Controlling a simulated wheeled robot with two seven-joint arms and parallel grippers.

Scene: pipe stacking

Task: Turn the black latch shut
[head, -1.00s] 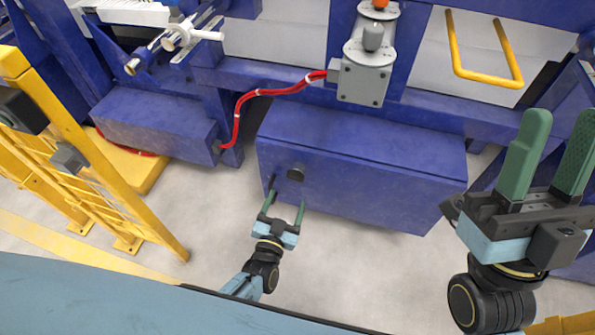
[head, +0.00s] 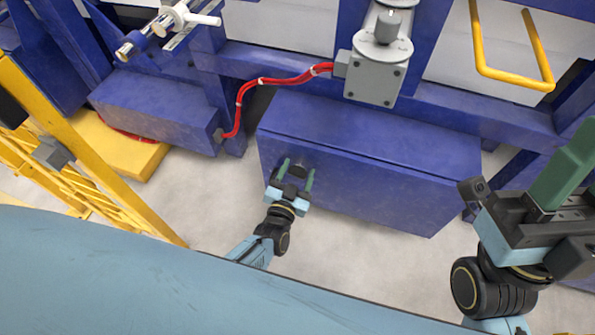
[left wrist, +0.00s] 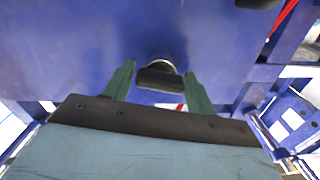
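The black latch (left wrist: 160,79) is a dark, wide handle on a round pale base on the blue box face. In the left wrist view it lies crosswise between the two green fingers, with a small gap on each side. My left gripper (head: 297,172) is open at the box front, its fingers on either side of the latch, which it mostly hides in the head view. My right gripper (head: 578,160) is raised at the right edge, empty as far as I see. One green finger shows; the other is mostly cut off.
The blue box (head: 390,185) stands on the grey floor. A grey junction box (head: 374,78) with red cables (head: 262,82) sits above it. A yellow handle (head: 512,80) is at upper right. A yellow fence (head: 95,150) stands at left.

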